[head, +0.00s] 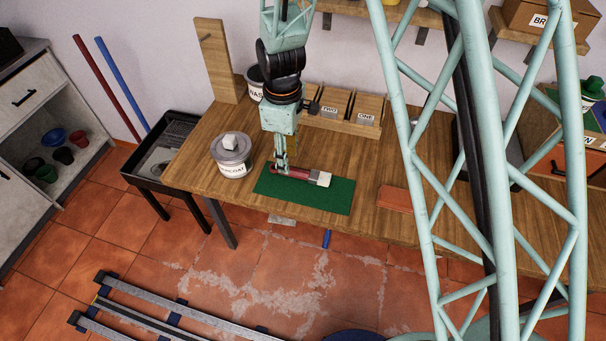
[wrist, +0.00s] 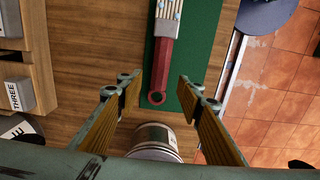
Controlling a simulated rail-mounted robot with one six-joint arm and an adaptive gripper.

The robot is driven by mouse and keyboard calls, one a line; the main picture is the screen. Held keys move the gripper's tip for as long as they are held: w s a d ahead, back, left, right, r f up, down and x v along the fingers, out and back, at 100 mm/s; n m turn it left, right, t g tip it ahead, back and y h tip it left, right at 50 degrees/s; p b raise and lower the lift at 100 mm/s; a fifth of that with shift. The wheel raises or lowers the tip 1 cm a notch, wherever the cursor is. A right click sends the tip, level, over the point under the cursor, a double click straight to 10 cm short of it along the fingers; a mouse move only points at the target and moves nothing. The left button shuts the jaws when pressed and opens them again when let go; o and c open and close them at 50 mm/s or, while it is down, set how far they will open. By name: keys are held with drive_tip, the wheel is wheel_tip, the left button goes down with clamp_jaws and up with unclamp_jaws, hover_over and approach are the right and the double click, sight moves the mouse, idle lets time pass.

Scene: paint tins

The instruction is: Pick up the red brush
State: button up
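The red brush lies flat on a green mat (head: 330,197) on the wooden table, with its red handle (head: 292,172) to the left and pale bristles (head: 321,179) to the right. In the wrist view the red handle (wrist: 162,68) points toward me, its ringed end between and just beyond the fingertips. My gripper (head: 280,168) hangs pointing down over the handle end. In the wrist view my gripper (wrist: 157,84) is open, with a finger on each side of the handle end and nothing held. I cannot tell its exact height above the brush.
A labelled paint tin (head: 232,158) stands left of the mat; a tin (wrist: 155,140) shows low between the fingers. Another tin (head: 255,80) and a wooden slotted rack (head: 342,104) stand behind. A reddish-brown block (head: 396,198) lies right of the mat.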

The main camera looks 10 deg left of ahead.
sight(299, 173)
drive_tip(key=shift+f, duration=0.1)
drive_tip(key=shift+d+f+b, duration=0.2)
drive_tip(key=shift+f+b, duration=0.1)
drive_tip(key=shift+f, duration=2.2)
drive_tip(key=c, duration=1)
